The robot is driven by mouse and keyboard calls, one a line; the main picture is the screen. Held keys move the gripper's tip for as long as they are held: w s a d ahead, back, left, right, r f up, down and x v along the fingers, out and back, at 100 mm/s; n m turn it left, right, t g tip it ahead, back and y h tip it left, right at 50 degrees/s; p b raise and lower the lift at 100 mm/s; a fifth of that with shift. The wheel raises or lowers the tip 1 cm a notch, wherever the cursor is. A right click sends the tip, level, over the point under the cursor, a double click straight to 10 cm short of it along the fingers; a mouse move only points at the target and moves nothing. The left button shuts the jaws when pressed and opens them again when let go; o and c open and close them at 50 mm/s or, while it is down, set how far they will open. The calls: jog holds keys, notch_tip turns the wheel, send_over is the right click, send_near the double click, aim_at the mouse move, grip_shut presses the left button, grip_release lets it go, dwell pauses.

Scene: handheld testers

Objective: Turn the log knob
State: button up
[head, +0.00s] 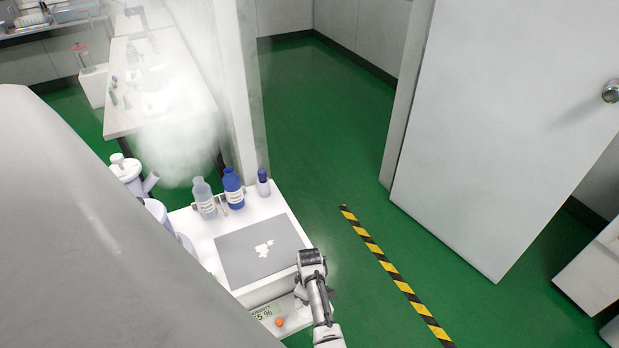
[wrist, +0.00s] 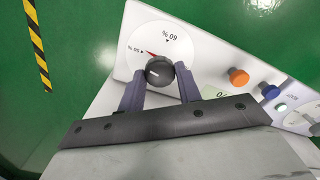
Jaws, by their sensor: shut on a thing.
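The knob (wrist: 160,73) is a small dark round knob with a white pointer line, in front of a white dial with a red needle on the panel.
Bottles, including a blue one (head: 233,188), stand at the back of the white unit (head: 205,228). A grey mat (head: 240,262) bears white pieces. Green floor is open to the right.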

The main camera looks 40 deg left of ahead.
jog(key=m, duration=0.4)
jog(key=shift+m, duration=0.3)
jog(key=m, duration=0.3)
jog(key=shift+m+p, duration=0.4)
jog(key=m, duration=0.4)
jog(key=shift+d, duration=0.1)
jog(key=m, duration=0.8)
jog(key=shift+m+p, duration=0.3)
jog(key=m, duration=0.4)
jog(key=shift+m, duration=0.3)
jog(key=m, duration=0.4)
jog(key=shift+m, duration=2.1)
